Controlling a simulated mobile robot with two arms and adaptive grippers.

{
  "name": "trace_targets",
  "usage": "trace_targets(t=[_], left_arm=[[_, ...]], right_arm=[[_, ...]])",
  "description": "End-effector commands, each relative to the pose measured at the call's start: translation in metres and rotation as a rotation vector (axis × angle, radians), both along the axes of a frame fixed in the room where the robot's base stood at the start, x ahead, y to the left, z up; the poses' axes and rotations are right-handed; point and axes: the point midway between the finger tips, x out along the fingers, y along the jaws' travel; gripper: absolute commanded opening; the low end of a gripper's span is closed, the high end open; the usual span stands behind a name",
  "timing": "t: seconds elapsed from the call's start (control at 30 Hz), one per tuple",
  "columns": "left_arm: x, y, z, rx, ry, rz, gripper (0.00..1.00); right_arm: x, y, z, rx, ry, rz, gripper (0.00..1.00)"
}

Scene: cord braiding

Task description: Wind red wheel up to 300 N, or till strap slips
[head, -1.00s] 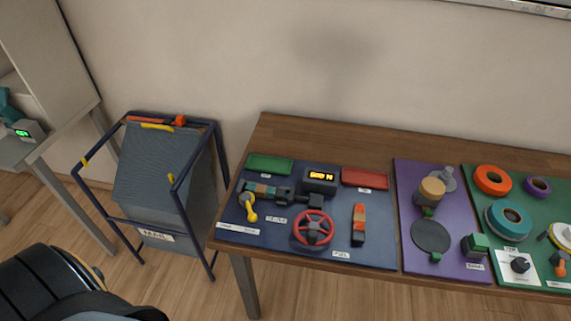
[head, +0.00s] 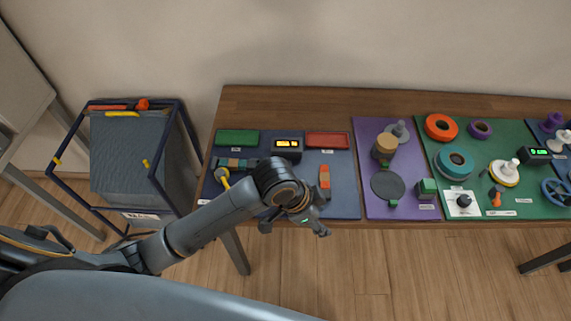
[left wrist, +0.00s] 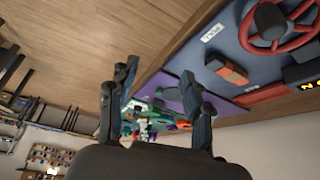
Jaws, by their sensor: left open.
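The red wheel (left wrist: 280,22) shows at the top right of the left wrist view, on the blue mat (left wrist: 230,60). In the head view my left arm covers it. My left gripper (head: 296,227) is open and empty near the table's front edge, apart from the wheel. Its two spread fingers also show in the left wrist view (left wrist: 160,88). The display box (head: 287,146) is lit yellow behind the wheel's place; its reading is too small to tell. A segmented teal and brown piece (head: 236,163), perhaps the strap's clamp, lies to its left. My right gripper is out of view.
A yellow-handled lever (head: 223,177) and an orange-and-black block (head: 324,180) stand on the blue mat. Green (head: 237,138) and red (head: 327,140) trays lie at its back. Purple (head: 375,210) and green (head: 440,130) mats with parts lie right. A framed bin (head: 140,165) stands left of the table.

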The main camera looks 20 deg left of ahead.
Motion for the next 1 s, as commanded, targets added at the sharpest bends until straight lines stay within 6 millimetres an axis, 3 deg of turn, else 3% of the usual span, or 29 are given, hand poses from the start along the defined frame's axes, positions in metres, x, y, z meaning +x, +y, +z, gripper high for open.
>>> trace_targets(t=[0.17,0.4,0.63,0.83,1.0], left_arm=[[0.021,0.006,0.026,0.137,-0.02,-0.269,0.5],[0.044,0.059,0.054,0.352,0.04,-0.481,0.5],[0.056,0.097,0.073,0.449,0.099,-0.535,0.5],[0.056,0.102,0.066,0.459,0.112,-0.54,0.5],[0.055,0.101,0.038,0.459,0.113,-0.54,0.5]], right_arm=[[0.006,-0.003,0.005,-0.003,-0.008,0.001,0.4],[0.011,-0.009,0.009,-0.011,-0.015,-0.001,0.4],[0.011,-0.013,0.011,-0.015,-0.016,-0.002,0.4],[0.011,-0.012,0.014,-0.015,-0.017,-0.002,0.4],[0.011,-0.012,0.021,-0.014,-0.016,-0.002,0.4]])
